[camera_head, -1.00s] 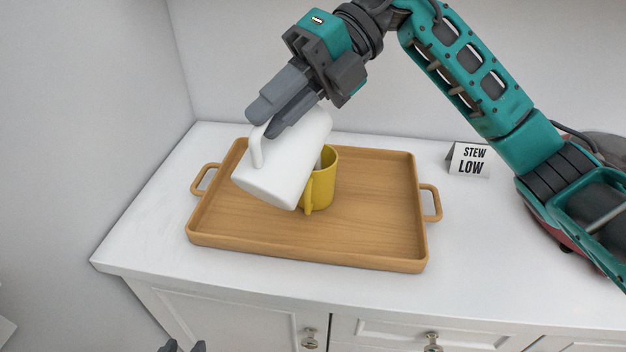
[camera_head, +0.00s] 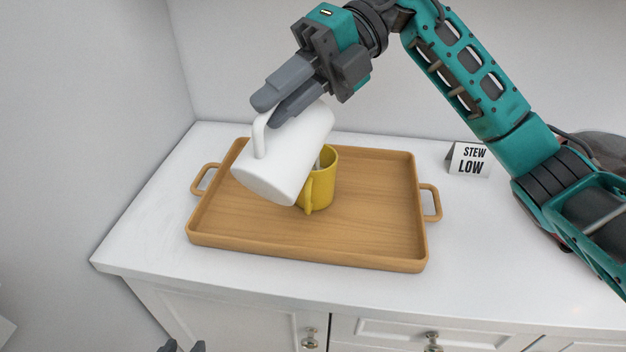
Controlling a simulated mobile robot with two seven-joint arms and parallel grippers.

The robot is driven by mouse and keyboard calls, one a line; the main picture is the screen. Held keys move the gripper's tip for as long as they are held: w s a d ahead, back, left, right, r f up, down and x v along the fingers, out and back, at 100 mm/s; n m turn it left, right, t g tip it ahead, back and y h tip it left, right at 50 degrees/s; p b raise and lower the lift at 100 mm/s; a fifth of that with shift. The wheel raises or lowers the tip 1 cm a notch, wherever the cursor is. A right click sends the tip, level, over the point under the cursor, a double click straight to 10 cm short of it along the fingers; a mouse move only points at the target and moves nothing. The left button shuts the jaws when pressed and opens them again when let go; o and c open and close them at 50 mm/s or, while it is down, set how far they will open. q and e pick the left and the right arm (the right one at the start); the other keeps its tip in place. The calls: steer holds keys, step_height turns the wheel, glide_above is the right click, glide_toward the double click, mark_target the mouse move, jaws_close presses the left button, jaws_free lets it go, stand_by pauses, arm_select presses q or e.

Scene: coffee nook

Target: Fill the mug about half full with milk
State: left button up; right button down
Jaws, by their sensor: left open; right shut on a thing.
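A yellow mug (camera_head: 323,186) stands upright on the wooden tray (camera_head: 370,225), its handle toward the front. My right gripper (camera_head: 268,113) is shut on the handle of a white jug (camera_head: 287,160). The jug is tilted toward the right and held above the tray, partly in front of the mug. The jug hides part of the mug's rim and its inside, so I cannot see the milk or its level. My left gripper (camera_head: 183,347) shows only its fingertips at the bottom edge. It is open and empty, well away from the tray.
A small sign (camera_head: 468,160) reading "STEW LOW" stands on the white counter (camera_head: 140,228) right of the tray. A dark round object (camera_head: 600,150) is partly hidden behind my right arm. Walls close off the back and left.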

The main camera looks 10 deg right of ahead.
steer(key=shift+w+r, duration=0.1)
steer(key=shift+r, duration=0.05)
steer(key=shift+s+a, duration=0.35)
steer(key=shift+s, duration=0.05)
stand_by(0.4)
steer(key=shift+w+d+f+b, duration=0.3)
steer(key=shift+w+d, duration=0.1)
steer(key=shift+s+a+f+t+h, duration=0.4)
steer(key=shift+s+a+h, duration=0.05)
steer(key=shift+s+h, duration=0.05)
steer(key=shift+r, duration=0.1)
